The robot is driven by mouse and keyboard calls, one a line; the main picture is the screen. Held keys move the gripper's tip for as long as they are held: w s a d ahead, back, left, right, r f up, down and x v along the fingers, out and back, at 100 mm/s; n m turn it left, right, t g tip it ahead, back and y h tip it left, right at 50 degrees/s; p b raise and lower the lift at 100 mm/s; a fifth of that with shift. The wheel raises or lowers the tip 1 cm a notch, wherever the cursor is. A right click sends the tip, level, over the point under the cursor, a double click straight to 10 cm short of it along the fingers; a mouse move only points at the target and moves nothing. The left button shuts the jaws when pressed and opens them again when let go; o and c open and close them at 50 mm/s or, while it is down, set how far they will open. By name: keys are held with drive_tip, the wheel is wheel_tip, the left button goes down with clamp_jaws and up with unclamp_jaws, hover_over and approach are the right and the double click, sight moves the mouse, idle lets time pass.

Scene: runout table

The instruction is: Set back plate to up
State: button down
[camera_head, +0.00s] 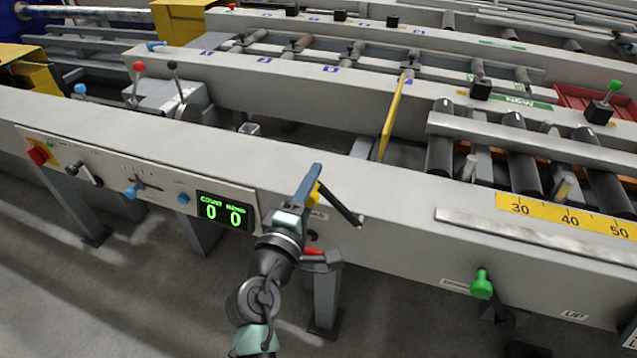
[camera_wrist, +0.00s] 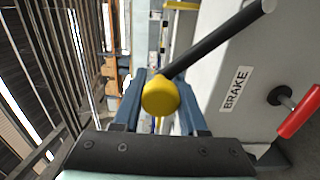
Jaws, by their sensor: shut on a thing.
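My gripper (camera_head: 309,192) is at the front face of the near beam in the head view. It is shut on the yellow knob (camera_wrist: 160,96) of a lever. In the wrist view the knob sits between my two blue fingers (camera_wrist: 158,105), and its black rod (camera_wrist: 215,45) slants up and right across the grey face. In the head view the rod (camera_head: 342,205) runs down and right from my fingers. A label beside it is partly hidden by my gripper. An upright yellow plate (camera_head: 393,110) stands across the line behind; I cannot tell whether it is the back plate.
A red handle (camera_head: 313,251) is close below my gripper; the wrist view shows it beside a BRAKE label (camera_wrist: 236,88). A counter display (camera_head: 225,212) is left. Rollers (camera_head: 520,160) lie behind the beam.

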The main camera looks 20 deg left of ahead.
drive_tip(key=shift+a+f, duration=0.15)
idle(0.3)
drive_tip(key=c, duration=0.5)
unclamp_jaws()
drive_tip(key=shift+s, duration=0.1)
drive_tip(key=s, duration=1.2)
drive_tip(key=shift+s, duration=0.4)
